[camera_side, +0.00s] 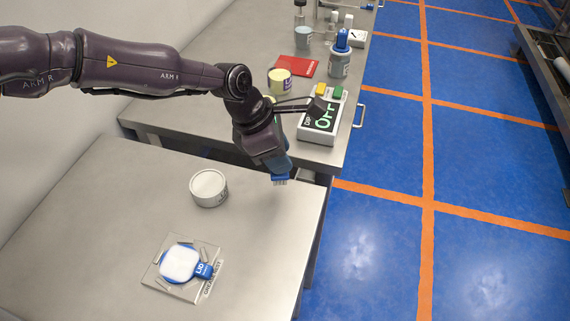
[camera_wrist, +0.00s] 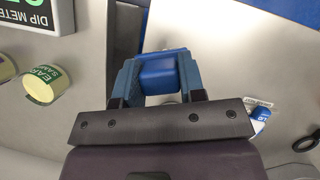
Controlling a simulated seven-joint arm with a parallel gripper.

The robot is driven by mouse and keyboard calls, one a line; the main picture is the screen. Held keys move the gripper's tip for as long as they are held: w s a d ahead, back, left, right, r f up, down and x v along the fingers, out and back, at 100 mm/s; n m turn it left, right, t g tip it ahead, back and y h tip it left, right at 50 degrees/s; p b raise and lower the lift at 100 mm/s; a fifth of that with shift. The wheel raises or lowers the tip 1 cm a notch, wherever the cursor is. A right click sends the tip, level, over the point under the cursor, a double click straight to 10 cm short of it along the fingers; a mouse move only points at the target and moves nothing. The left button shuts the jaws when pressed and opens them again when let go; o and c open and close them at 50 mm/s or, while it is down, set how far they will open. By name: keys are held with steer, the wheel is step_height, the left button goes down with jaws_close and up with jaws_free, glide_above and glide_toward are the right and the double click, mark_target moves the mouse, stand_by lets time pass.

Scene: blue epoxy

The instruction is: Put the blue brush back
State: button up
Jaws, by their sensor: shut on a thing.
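My gripper (camera_side: 277,162) is above the near table's back right part, pointing down, shut on the blue brush. The brush's blue end (camera_side: 280,179) shows below the fingers in the side view, with a small grey edge under it. In the wrist view the blue brush (camera_wrist: 169,74) sits between both fingers of my gripper (camera_wrist: 160,78). It appears clear of the table; the rest of the brush is hidden by the gripper. A grey pot (camera_side: 340,62) with a blue top stands on the far table.
A white round tin (camera_side: 209,188) stands left of my gripper. On the far table are a meter box (camera_side: 319,120), a yellow-labelled tin (camera_side: 280,82) and a red folder (camera_side: 297,66).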

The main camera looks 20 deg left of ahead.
steer(key=shift+w+d+f, duration=0.35)
steer(key=shift+w+f, duration=0.1)
steer(key=shift+f, duration=0.2)
steer(key=shift+w+d+f, duration=0.1)
steer(key=shift+w+f, duration=0.05)
steer(key=shift+f, duration=1.5)
steer(key=shift+f, duration=0.15)
steer(key=o, duration=0.8)
steer(key=v, duration=1.2)
